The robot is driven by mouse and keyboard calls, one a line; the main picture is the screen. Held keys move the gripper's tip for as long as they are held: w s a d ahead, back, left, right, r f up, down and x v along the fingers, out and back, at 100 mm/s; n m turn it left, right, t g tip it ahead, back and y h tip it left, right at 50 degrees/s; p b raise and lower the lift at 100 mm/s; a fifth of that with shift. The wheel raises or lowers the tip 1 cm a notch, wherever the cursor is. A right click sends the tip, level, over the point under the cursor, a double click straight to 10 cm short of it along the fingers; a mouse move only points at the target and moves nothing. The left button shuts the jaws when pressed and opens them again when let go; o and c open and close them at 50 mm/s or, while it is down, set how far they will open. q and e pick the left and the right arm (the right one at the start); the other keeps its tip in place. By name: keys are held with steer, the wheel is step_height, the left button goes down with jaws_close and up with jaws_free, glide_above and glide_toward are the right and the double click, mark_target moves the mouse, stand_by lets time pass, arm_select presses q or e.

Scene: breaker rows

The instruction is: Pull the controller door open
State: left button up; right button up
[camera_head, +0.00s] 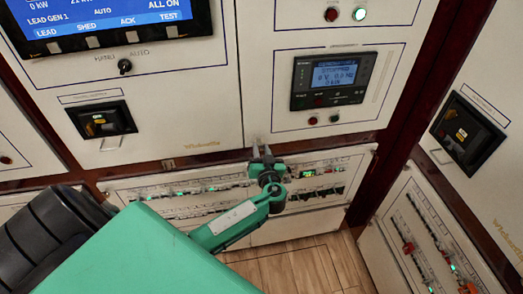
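The controller (332,78) is a dark unit with a lit blue display, set in a pale cabinet panel right of centre. The pale door panel (270,85) around it looks flush with its neighbours. My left gripper (262,153) is at that panel's lower left edge, fingers pointing up, just above a row of breakers. Its two dark fingertips show close together; whether anything is between them is too small to tell. My green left arm covers the lower left. My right gripper is not in view.
A breaker row (330,175) runs behind and below the gripper. A large display panel (110,20) is at upper left. A dark handle unit (102,120) sits below it, and another (468,133) is on the right cabinet. Wooden floor (300,268) shows at the bottom.

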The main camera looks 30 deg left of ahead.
arm_select(q)
jaws_close()
stand_by(1.1)
